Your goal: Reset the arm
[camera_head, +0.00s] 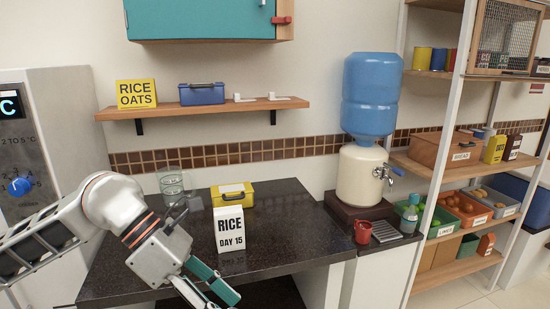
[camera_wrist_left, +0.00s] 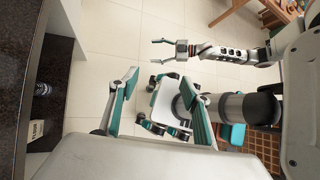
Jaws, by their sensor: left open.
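My left gripper (camera_head: 215,296) hangs in front of the dark counter's front edge, its teal fingers pointing down and right. In the left wrist view its two fingers (camera_wrist_left: 160,108) stand wide apart with nothing between them. My right gripper (camera_wrist_left: 163,50) shows small in the left wrist view, over the floor, with its thin fingers apart and apparently empty. The right arm does not show in the head view.
A white rice packet (camera_head: 230,229) and a yellow box (camera_head: 233,194) stand on the dark counter (camera_head: 290,240), with a glass jar (camera_head: 171,182) behind. A water dispenser (camera_head: 362,178), red mug (camera_head: 363,231) and stocked rack (camera_head: 455,185) are to the right. A wall shelf (camera_head: 200,108) hangs above.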

